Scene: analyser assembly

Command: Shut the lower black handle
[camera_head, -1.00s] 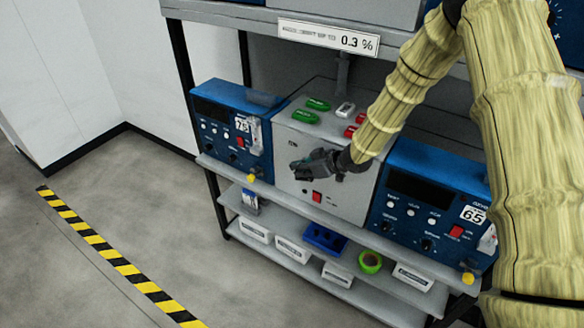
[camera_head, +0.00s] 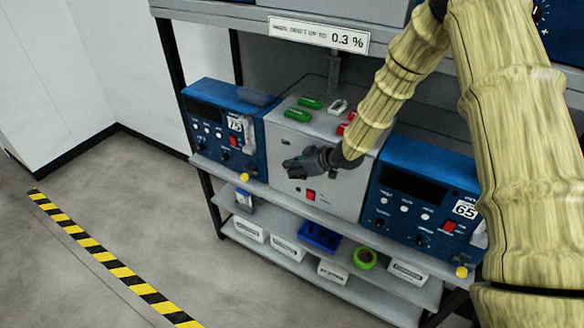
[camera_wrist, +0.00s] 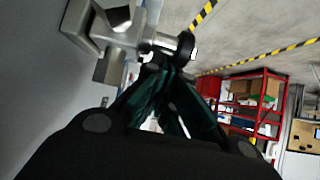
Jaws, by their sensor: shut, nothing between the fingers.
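My gripper (camera_head: 290,167) is in front of the grey analyser box (camera_head: 276,132), at its front face. In the wrist view its dark green fingers (camera_wrist: 160,78) are together, with nothing held between them. A metal fitting (camera_wrist: 105,38) with a round black part (camera_wrist: 186,46) at its end is right by the fingertips. I cannot tell whether they touch, or whether this black part is the lower black handle. In the head view my gripper covers that part of the front, so no black handle can be made out there.
Blue instruments flank the box on the left (camera_head: 205,120) and right (camera_head: 400,207). Green and red handles lie on its top, and a red switch (camera_head: 310,195) is below my gripper. The lower shelf (camera_head: 385,295) holds white boxes, a blue bin and green tape. Open floor is at left.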

